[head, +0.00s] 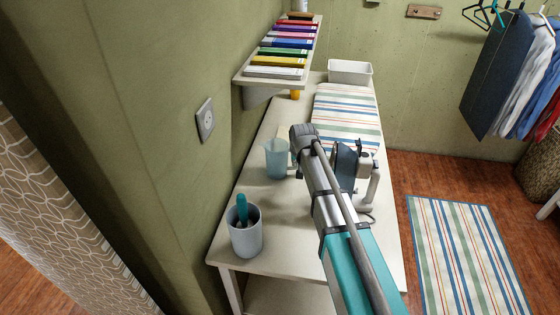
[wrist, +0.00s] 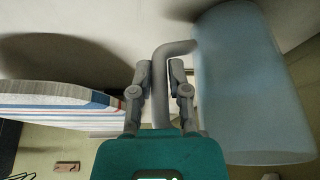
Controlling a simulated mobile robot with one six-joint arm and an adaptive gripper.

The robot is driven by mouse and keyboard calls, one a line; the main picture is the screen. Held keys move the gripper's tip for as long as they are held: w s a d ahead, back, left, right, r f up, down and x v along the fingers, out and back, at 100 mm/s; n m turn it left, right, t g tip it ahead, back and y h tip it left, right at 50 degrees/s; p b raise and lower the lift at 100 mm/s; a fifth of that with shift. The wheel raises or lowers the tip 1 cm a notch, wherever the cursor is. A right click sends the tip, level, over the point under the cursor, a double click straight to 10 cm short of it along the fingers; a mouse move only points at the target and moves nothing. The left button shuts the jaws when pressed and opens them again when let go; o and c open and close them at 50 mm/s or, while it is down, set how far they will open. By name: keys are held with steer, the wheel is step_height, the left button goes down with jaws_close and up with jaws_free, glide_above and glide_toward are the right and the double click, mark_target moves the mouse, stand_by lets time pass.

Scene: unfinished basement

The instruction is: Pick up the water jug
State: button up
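The water jug (head: 277,158) is a translucent blue pitcher standing upright on the pale table, near the wall. In the wrist view the jug (wrist: 250,85) fills the right side, and its grey handle (wrist: 161,110) runs down between the fingers. My gripper (wrist: 161,75) has one finger on each side of the handle, with both fingertips close against it. The gap between them is about the handle's width. In the head view my arm hides the fingertips.
A grey cup (head: 245,235) with a teal-handled tool stands at the table's near end. A striped board (head: 346,112) and a white bin (head: 350,71) are at the far end. A shelf of coloured boxes (head: 275,73) overhangs the wall side.

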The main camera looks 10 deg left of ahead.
jaws_close()
steer(key=shift+r, duration=0.1)
step_height(320, 180, up, 3)
steer(key=p, duration=0.2)
steer(key=shift+f+p, duration=0.2)
steer(key=shift+p, duration=0.2)
steer(key=s+d+r+p, duration=0.2)
steer(key=s+r+p, duration=0.8)
steer(key=s, duration=0.3)
steer(key=shift+s, duration=0.4)
steer(key=shift+d+r, duration=0.1)
steer(key=shift+r, duration=0.05)
step_height(320, 180, up, 10)
steer(key=p, duration=1)
steer(key=shift+f, duration=0.2)
